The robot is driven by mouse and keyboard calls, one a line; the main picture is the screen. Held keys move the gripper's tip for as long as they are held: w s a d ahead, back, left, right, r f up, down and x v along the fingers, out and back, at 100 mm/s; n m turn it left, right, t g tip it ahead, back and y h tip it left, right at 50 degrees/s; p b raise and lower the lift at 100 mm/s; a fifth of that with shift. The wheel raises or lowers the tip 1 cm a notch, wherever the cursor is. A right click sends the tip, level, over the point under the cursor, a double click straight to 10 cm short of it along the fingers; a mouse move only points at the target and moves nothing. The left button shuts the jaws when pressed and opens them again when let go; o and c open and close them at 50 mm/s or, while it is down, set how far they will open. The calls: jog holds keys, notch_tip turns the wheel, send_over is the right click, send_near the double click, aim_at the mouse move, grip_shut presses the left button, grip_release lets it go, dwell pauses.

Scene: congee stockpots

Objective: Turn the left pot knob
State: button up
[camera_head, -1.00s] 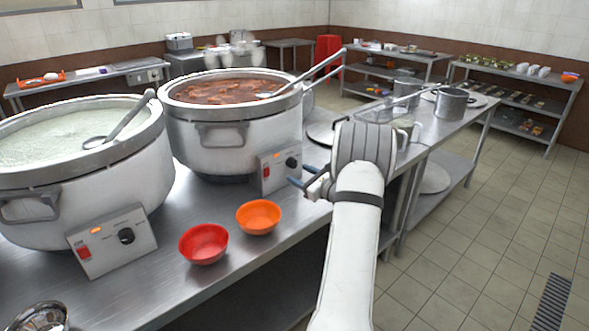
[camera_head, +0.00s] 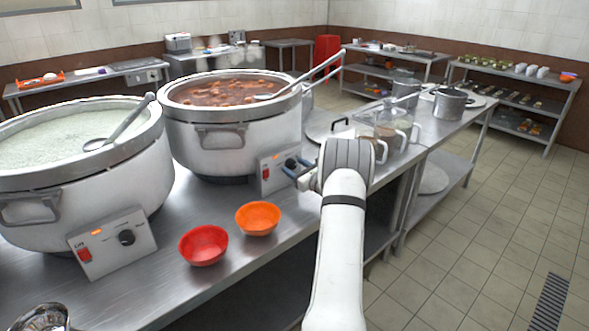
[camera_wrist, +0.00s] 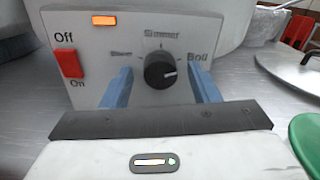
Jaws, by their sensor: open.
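The left pot (camera_head: 95,190) is a wide steel pot of pale congee, with a control box holding a red switch and a black left knob (camera_head: 126,237). The right pot (camera_head: 235,135) holds reddish stew. Its control box (camera_head: 266,175) has a lit orange lamp, a red switch and a black knob. My gripper (camera_head: 297,168) is at this right pot's knob, well away from the left knob. In the wrist view the knob (camera_wrist: 160,71) sits between my open blue fingers (camera_wrist: 160,88), with gaps on both sides. Its white mark points right, towards Boil.
A red bowl (camera_head: 204,245) and an orange bowl (camera_head: 258,217) stand on the steel counter in front of the pots. Ladles rest across both pots. Glass mugs (camera_head: 385,128) and steel pots stand behind my arm. A green round thing (camera_wrist: 306,140) is at the wrist view's right edge.

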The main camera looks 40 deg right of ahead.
jog(key=shift+c, duration=0.4)
jog(key=c, duration=0.9)
jog(key=shift+a+f, duration=0.1)
jog(key=shift+a, duration=0.1)
jog(key=shift+d+f+n+b, duration=0.15)
jog(key=shift+n+b, duration=0.15)
jog(key=shift+b, duration=0.6)
jog(key=n+b, duration=0.1)
jog(key=b, duration=0.3)
jog(key=shift+f+n, duration=0.25)
jog(key=shift+n, duration=0.15)
jog(key=n+b, duration=0.4)
jog(key=b, duration=0.6)
jog(key=shift+f, duration=0.1)
jog(key=n+b, duration=0.5)
jog(key=b, duration=0.5)
jog(key=shift+n, duration=0.3)
jog(key=n+b, duration=0.2)
jog(key=b, duration=0.1)
jog(key=shift+r+y, duration=0.3)
jog(key=shift+r, duration=0.2)
